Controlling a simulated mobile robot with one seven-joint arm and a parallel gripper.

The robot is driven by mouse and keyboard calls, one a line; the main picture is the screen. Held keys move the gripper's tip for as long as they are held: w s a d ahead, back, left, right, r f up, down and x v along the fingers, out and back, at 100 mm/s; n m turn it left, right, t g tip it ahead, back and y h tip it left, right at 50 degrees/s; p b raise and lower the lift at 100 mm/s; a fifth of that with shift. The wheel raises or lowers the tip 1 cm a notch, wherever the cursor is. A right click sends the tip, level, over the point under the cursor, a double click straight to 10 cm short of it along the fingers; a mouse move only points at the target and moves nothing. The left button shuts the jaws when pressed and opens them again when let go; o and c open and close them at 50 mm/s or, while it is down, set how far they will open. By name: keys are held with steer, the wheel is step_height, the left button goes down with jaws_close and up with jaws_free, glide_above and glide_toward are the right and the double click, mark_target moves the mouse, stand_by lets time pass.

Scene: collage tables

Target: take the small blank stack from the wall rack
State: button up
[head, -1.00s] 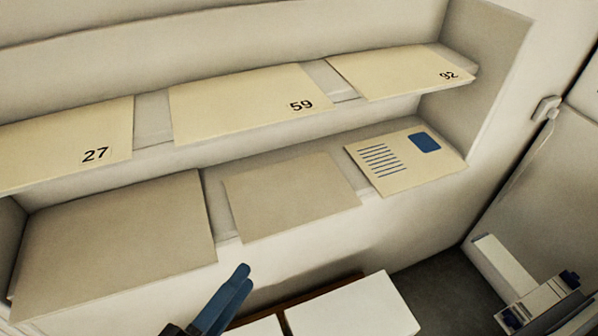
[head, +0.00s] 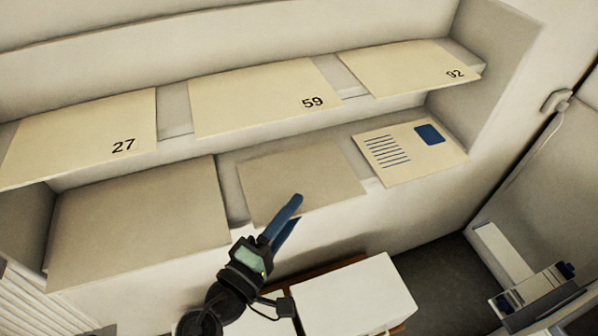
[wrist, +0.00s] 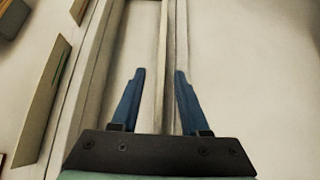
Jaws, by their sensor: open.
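The small blank stack (head: 300,178) is a plain grey-beige stack lying flat in the middle of the lower shelf. A larger blank stack (head: 140,215) lies to its left, and a printed sheet stack (head: 410,150) with blue lines and a blue block lies to its right. My gripper (head: 297,209) has blue fingers and overlaps the small stack's front edge in the head view. Whether it touches the stack cannot be told. In the wrist view my gripper (wrist: 160,72) is open, with nothing visible held between the fingers.
The upper shelf holds cream stacks marked 27 (head: 80,135), 59 (head: 265,95) and 92 (head: 405,68). Below the rack is a white-topped surface (head: 355,293). A white and blue device (head: 540,290) stands at the lower right, with dark floor (head: 440,262) between.

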steer(key=shift+w+d, duration=0.15)
steer(key=shift+w, duration=0.05)
jaws_close()
stand_by(1.3)
